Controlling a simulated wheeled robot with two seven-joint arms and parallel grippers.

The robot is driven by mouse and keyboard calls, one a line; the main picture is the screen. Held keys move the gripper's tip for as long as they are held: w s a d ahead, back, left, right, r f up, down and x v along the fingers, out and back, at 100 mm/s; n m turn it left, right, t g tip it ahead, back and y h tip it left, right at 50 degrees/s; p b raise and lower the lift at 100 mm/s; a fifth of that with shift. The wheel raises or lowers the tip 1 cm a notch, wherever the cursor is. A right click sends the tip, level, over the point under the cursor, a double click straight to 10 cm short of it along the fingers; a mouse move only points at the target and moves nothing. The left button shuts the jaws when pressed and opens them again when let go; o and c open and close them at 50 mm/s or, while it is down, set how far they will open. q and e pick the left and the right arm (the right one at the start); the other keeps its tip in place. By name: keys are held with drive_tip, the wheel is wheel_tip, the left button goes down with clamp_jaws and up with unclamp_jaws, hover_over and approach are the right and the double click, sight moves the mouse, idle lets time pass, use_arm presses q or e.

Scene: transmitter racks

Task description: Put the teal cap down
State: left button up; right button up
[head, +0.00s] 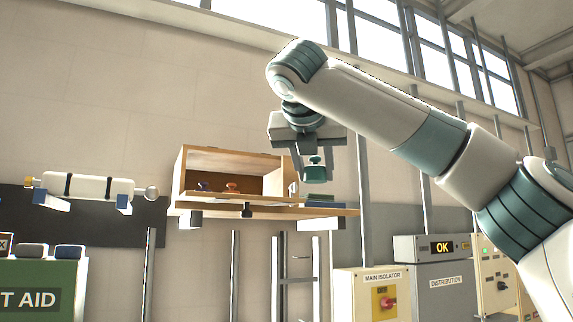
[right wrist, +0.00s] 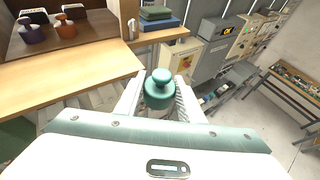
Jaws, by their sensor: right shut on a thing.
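The teal cap (head: 315,161) has a round knob on top and is held in my right gripper (head: 315,174). In the right wrist view the cap (right wrist: 159,92) sits between the two pale fingers (right wrist: 159,106), knob toward the camera. The gripper points down from my raised arm, in the air by the right part of the wooden shelf (head: 270,210). In the right wrist view the shelf's front edge (right wrist: 75,88) lies beyond the fingers, and the cap appears clear of it. The cap's lower part is hidden. My left gripper is not in view.
An open wooden box (head: 222,161) on the shelf holds a purple stopper-like piece (right wrist: 31,31) and an orange one (right wrist: 66,28). Green and blue blocks (right wrist: 155,20) lie at the shelf's right. The shelf's front board is bare. Grey cabinets (head: 433,248) stand right.

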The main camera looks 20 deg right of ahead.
drive_tip(key=w+d+f, duration=0.6)
drive_tip(key=w+f, duration=0.1)
drive_tip(key=f, duration=0.3)
drive_tip(key=w+a+f+n+t+y, duration=0.1)
drive_tip(key=w+a+f, duration=0.25)
drive_tip(key=f, duration=0.85)
drive_tip(key=w+a+f+n+y, duration=0.1)
drive_tip(key=w+a+f, duration=0.3)
drive_tip(key=f, duration=0.7)
drive_tip(key=w+a+f+n+t+y, duration=0.15)
drive_tip(key=a+f, duration=0.45)
drive_tip(key=f, duration=0.6)
drive_tip(key=s+a+f+n+y, duration=0.1)
drive_tip(key=s+a+f+y, duration=0.15)
drive_tip(key=s+f, duration=0.4)
drive_tip(key=s+a+f+n+y, duration=0.15)
drive_tip(key=s+a+f, duration=0.25)
drive_tip(key=f, duration=0.6)
drive_tip(key=s+a+f+n+y, duration=0.1)
drive_tip(key=s+a+f, duration=0.35)
drive_tip(key=f, duration=0.45)
drive_tip(key=s+d+f, duration=0.1)
drive_tip(key=s+f, duration=0.2)
drive_tip(key=s, duration=0.7)
drive_tip(key=d+f+b, duration=0.3)
drive_tip(key=d+f, duration=0.1)
drive_tip(key=d, duration=0.2)
drive_tip(key=shift+s+d+h, duration=0.15)
drive_tip(key=shift+h, duration=0.3)
